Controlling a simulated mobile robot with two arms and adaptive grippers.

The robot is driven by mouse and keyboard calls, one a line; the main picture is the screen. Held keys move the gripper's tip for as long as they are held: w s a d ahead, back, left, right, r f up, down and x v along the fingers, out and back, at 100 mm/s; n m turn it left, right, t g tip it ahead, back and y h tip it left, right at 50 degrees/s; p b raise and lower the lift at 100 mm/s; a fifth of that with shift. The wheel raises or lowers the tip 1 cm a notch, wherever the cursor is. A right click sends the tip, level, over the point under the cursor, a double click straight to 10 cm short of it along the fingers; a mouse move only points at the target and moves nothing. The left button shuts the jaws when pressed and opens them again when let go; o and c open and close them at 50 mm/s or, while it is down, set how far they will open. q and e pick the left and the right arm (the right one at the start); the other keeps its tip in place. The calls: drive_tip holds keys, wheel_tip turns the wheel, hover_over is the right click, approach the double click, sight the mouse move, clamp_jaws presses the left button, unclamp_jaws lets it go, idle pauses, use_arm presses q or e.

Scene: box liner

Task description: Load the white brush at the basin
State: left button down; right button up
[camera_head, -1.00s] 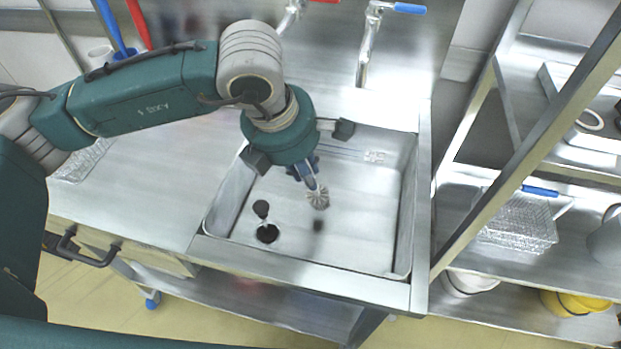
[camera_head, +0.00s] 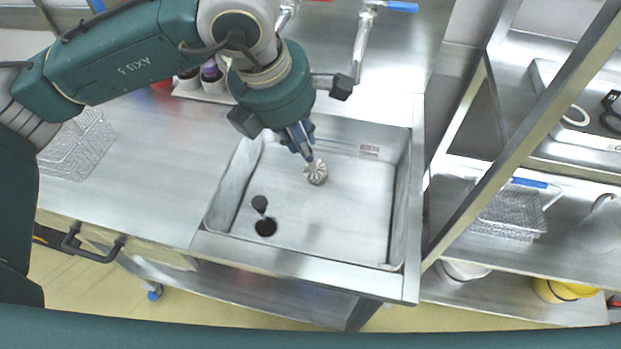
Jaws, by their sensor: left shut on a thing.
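My left gripper (camera_head: 301,141) shows as blue fingers below the green wrist. It points down over the basin (camera_head: 345,235) and is shut on the handle of the white brush (camera_head: 316,173). The fingers hide most of the handle. The brush's round, pale, ribbed head hangs below the fingertips, and it appears to be in the air above the basin floor. The steel basin is open, with a dark drain hole (camera_head: 265,227) and a dark plug-like piece (camera_head: 260,204) at its front left. My right gripper is not in view.
A tap with a blue lever (camera_head: 365,40) rises behind the basin. A wire basket (camera_head: 78,146) stands on the left counter, and dark-topped containers (camera_head: 212,78) stand behind my arm. A steel shelf with another basket (camera_head: 508,212) is on the right. The counter left of the basin is mostly clear.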

use_arm(q)
drive_tip(key=shift+r+p, duration=1.5)
drive_tip(key=shift+r, duration=2.55)
drive_tip(key=shift+r+p, duration=0.75)
drive_tip(key=shift+r, duration=1.25)
drive_tip(key=shift+s+f, duration=0.1)
